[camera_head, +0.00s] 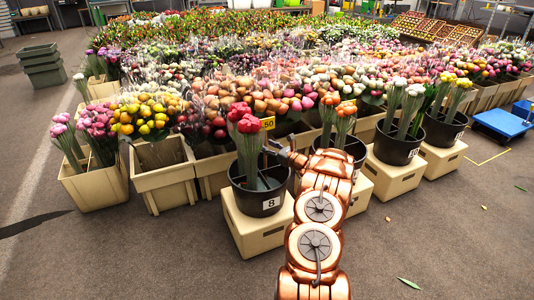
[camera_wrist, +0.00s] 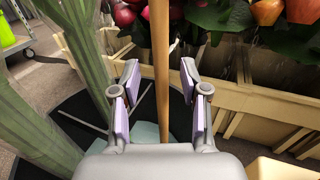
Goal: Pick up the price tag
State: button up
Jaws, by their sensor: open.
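The price tag (camera_head: 268,123) is a small yellow card marked 50, standing above the black bucket (camera_head: 262,203) beside red tulips. In the wrist view a thin brown wooden stick (camera_wrist: 160,50) stands upright between my fingers, probably the tag's stick; the card itself is outside that view. My gripper (camera_head: 274,147) is just below the card in the head view. In the wrist view my gripper (camera_wrist: 160,80) is open, with one finger on each side of the stick and gaps visible. The stick's lower end is hidden behind the gripper body.
Green stems (camera_wrist: 75,90) rise close to the left finger. A beige crate (camera_wrist: 265,108) is beyond the right finger. In the head view the bucket stands on a beige box (camera_head: 250,232), with other black buckets to its right.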

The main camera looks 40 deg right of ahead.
jog(key=shift+w, duration=1.1)
jog(key=shift+c, duration=0.5)
grip_shut()
